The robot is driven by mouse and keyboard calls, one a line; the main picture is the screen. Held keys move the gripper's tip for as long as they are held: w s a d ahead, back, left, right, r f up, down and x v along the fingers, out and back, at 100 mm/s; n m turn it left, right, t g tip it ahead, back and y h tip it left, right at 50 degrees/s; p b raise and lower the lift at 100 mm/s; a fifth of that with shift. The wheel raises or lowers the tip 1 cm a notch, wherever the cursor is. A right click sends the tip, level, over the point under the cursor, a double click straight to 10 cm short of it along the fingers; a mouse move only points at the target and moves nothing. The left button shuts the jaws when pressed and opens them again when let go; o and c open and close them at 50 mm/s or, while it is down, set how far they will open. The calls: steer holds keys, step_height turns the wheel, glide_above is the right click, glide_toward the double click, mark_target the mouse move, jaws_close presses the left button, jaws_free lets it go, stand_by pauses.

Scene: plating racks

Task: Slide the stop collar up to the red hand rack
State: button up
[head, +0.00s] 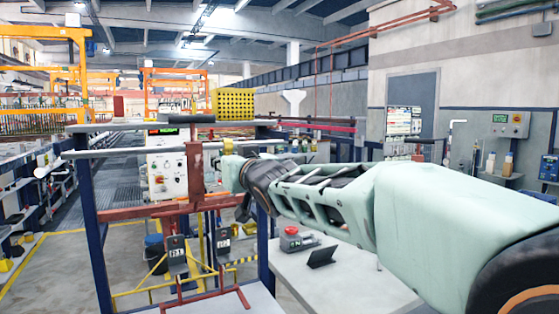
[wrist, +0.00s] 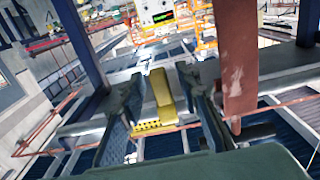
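The red hand rack (head: 195,178) hangs on a grey rail (head: 125,153) left of centre in the head view. Its red upright (wrist: 238,60) is at the upper right of the wrist view. A small yellow piece, which looks like the stop collar (head: 228,147), is on the rail just right of the rack. In the wrist view, the yellow collar (wrist: 161,95) is between the fingers of my gripper (wrist: 160,105). The fingers are spread, with narrow gaps seeming to show on both sides. The right finger is between collar and rack. In the head view my wrist hides part of the gripper.
A dark blue post (head: 93,225) stands at the left of the rail frame. A pale table (head: 345,277) with a red-button box (head: 292,239) is below my arm. Another red upright piece (head: 419,149) shows behind my arm. Open floor (head: 55,275) lies at the lower left.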

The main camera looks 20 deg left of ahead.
steer(key=v, duration=0.7)
steer(key=shift+d, duration=0.2)
steer(key=shift+s, duration=0.15)
